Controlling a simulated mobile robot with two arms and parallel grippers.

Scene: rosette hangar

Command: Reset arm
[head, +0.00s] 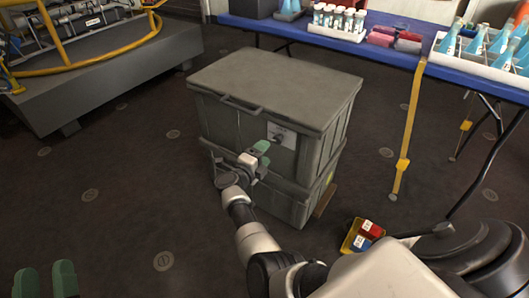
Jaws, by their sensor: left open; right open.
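My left gripper (45,281) shows only its two green fingertips at the bottom left corner. They stand apart with bare floor between them, and the rest of that arm is out of view. My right gripper (261,154) is in front of the grey lidded crate (275,85), its green fingers apart and nothing seen between them. My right arm reaches up to it from the bottom right. The gripper overlaps the crate's front in the picture; I cannot tell whether it touches.
A blue table (340,48) at the back right bears vial racks and blue flasks (449,37). A yellow strap (406,135) hangs from it. A small yellow tray (348,242) lies on the floor by my arm. A grey platform (130,72) stands back left. Floor at left is clear.

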